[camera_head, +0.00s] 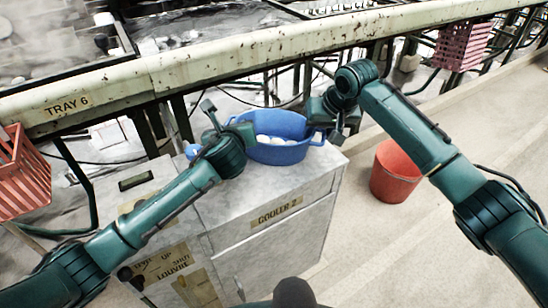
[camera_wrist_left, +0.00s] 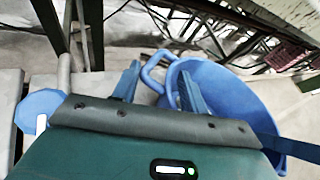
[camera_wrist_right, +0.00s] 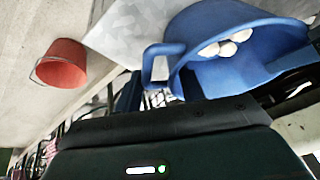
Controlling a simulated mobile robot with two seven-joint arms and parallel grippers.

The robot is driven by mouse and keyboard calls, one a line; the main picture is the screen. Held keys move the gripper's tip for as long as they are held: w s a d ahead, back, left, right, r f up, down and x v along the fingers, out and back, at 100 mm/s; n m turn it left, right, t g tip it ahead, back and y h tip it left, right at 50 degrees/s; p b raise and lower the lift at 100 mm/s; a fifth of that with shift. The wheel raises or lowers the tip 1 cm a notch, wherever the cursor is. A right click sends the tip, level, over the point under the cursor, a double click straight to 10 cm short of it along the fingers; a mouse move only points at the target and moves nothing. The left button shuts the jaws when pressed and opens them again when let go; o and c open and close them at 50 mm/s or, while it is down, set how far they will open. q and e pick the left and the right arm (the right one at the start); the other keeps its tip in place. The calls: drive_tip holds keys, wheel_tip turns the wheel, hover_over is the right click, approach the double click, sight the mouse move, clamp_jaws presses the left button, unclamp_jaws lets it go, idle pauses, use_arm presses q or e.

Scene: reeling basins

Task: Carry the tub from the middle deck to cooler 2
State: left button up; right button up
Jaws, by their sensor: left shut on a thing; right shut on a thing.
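The blue tub (camera_head: 275,152), with several white round things in it, is at the back edge of the top of cooler 2 (camera_head: 290,235). I cannot tell whether it rests on the top or hangs just above it. My left gripper (camera_head: 228,122) is shut on the tub's left handle, which shows between the fingers in the left wrist view (camera_wrist_left: 152,75). My right gripper (camera_head: 335,122) is at the right handle, shut on it; the tub and a handle show in the right wrist view (camera_wrist_right: 200,75). The fingers there are mostly hidden.
A worn rail marked TRAY 6 (camera_head: 140,90) runs behind the cooler. A red bucket (camera_head: 396,172) stands on the floor to the right. Red crates hang at left (camera_head: 22,178) and far right (camera_head: 463,45). A small blue thing (camera_head: 192,151) is beside my left gripper.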

use_arm(q)
drive_tip(key=o, duration=0.7)
drive_tip(key=shift+d+h, duration=0.3)
drive_tip(key=shift+d, duration=0.15)
use_arm(e)
drive_tip(key=o, duration=0.7)
drive_tip(key=shift+s+a, duration=0.1)
drive_tip(key=shift+a, duration=0.4)
use_arm(q)
drive_tip(key=shift+o, duration=1.4)
drive_tip(key=shift+a, duration=0.1)
use_arm(e)
drive_tip(key=o, duration=0.3)
drive_tip(key=shift+d, duration=0.1)
use_arm(q)
drive_tip(key=shift+o, duration=0.4)
drive_tip(key=shift+a, duration=0.15)
use_arm(e)
drive_tip(key=shift+o, duration=0.3)
drive_tip(key=shift+d, duration=0.1)
use_arm(q)
drive_tip(key=shift+s, duration=0.1)
